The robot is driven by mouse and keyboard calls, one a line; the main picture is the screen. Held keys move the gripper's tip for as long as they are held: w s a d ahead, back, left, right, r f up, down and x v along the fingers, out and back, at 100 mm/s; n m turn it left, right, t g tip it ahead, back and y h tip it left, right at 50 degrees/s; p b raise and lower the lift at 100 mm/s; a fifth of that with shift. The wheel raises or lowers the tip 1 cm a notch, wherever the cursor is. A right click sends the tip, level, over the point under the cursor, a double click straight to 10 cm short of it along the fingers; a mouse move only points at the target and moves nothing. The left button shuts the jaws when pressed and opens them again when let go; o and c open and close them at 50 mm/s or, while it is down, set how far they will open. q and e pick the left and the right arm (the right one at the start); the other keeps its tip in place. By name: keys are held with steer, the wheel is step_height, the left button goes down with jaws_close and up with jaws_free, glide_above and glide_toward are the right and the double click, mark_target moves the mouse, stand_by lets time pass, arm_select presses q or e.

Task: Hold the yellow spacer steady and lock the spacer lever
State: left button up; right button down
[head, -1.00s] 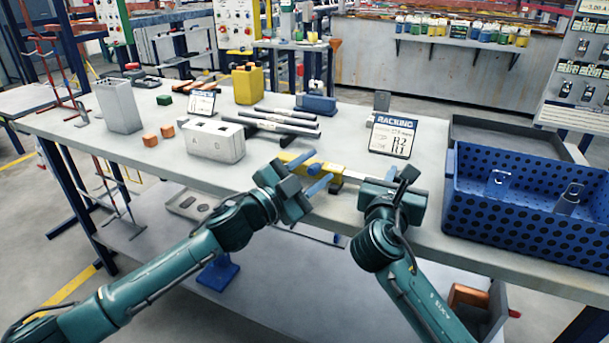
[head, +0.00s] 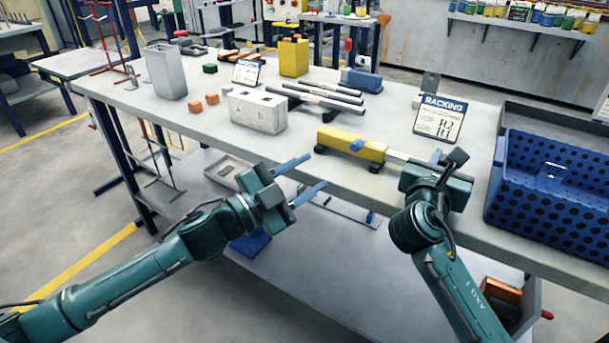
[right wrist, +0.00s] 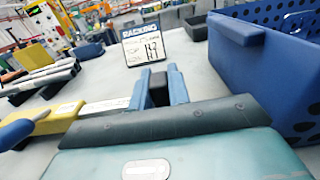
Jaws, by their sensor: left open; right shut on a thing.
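The yellow spacer (head: 350,143) lies near the table's front edge, with a pale metal bar (head: 398,155) running from its right end toward my right gripper. A blue lever (head: 357,145) sits near the spacer's right end; I cannot tell whether it is locked. My right gripper (head: 437,158) is shut on a dark piece (right wrist: 158,90) at the bar's far end, between blue fingers in the right wrist view. The spacer's yellow body (right wrist: 62,114) also shows there. My left gripper (head: 315,173) is open and empty, left of the spacer and apart from it, over the table's front edge.
A blue perforated crate (head: 560,190) stands to the right. A racking sign (head: 440,119) stands behind the bar. A grey block (head: 257,110), dark bars (head: 318,98) and a yellow container (head: 293,57) stand further back. The table (head: 270,150) is clear between the grey block and its front edge.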

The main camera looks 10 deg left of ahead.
steer(key=c, duration=1.3)
jaws_free()
steer(key=shift+o, duration=0.2)
